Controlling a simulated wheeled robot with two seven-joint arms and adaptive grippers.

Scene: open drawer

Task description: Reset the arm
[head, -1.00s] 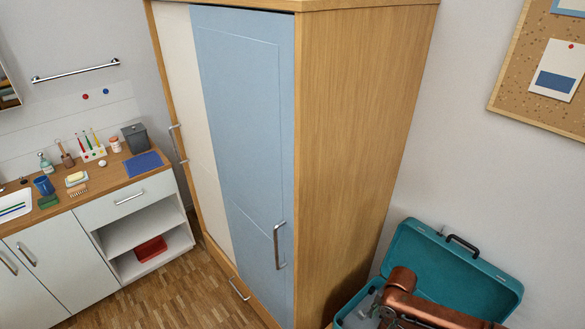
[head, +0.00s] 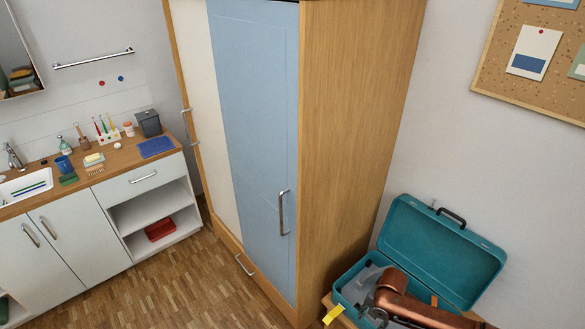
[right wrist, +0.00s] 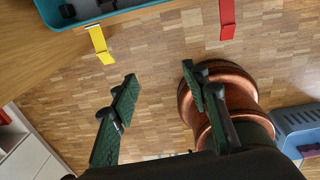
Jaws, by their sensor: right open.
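My right arm (head: 415,308) is copper-coloured and enters the head view at the bottom right, in front of the open teal toolbox (head: 440,250). My right gripper (right wrist: 160,78) shows in the right wrist view with two dark green fingers spread apart and nothing between them. Wooden floor shows beyond the fingers. My left gripper is in neither view.
A tall wardrobe (head: 345,150) with a blue door (head: 255,120) stands mid-view, shut. A white counter (head: 85,245) with an open shelf is at left. A yellow strip (right wrist: 101,44) and a red strip (right wrist: 227,20) show near the gripper. Floor between is clear.

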